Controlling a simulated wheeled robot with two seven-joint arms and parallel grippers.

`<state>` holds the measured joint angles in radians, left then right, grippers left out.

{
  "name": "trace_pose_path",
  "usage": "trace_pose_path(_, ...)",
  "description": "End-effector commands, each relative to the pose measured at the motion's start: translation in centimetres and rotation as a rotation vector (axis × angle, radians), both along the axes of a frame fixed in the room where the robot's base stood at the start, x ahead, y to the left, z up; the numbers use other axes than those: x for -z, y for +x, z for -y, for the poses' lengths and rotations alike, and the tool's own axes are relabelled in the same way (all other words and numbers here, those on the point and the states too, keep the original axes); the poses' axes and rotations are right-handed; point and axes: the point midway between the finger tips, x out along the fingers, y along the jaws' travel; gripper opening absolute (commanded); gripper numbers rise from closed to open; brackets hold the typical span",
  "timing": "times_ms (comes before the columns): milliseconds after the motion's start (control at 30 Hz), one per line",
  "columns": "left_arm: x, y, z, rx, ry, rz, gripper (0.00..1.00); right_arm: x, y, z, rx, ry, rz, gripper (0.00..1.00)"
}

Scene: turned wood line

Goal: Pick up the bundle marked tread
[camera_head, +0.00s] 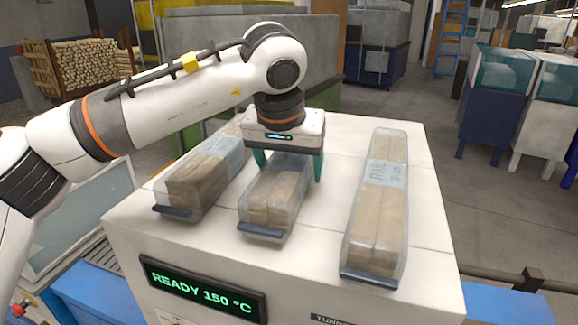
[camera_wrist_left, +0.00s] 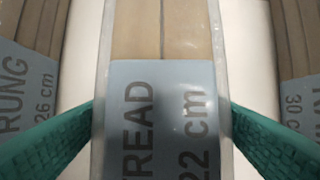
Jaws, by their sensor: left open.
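The tread bundle (camera_head: 270,200) is the middle of three wrapped wood bundles on the white machine top. In the left wrist view its pale blue label (camera_wrist_left: 165,120) reads "TREAD 22 cm". My left gripper (camera_head: 287,168) is above its far part, pointing down. Its green fingers stand apart on either side of the bundle in the left wrist view (camera_wrist_left: 162,125); I cannot tell if they touch the wrap. The gripper hides the bundle's label in the head view. My right gripper is not in view.
A bundle marked "RUNG 26 cm" (camera_head: 200,182) lies to the left, close to the tread bundle. A bundle marked "RAIL" (camera_head: 375,215) lies to the right with a wider gap. The white machine top (camera_head: 320,235) is bare between them. A display (camera_head: 203,287) reads "READY 150 °C".

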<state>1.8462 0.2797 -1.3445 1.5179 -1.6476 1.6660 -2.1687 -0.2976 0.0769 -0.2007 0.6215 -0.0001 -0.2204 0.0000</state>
Motion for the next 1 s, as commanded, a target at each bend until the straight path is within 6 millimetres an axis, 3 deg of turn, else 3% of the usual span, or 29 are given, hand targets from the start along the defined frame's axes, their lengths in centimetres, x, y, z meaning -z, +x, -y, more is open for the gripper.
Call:
trace_pose_path(333, 0.91, 0.32, 0.11, 0.000, 0.000, 0.001, 0.75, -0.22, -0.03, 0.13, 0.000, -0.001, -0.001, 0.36)
trace_pose_path(700, 0.78, 0.31, 0.12, 0.000, -0.002, 0.003, 0.17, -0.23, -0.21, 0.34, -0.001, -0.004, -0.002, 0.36)
trace_pose_path(1000, 0.13, 0.35, 0.16, 0.000, -0.002, 0.005, 0.17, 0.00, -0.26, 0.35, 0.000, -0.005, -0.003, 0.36)
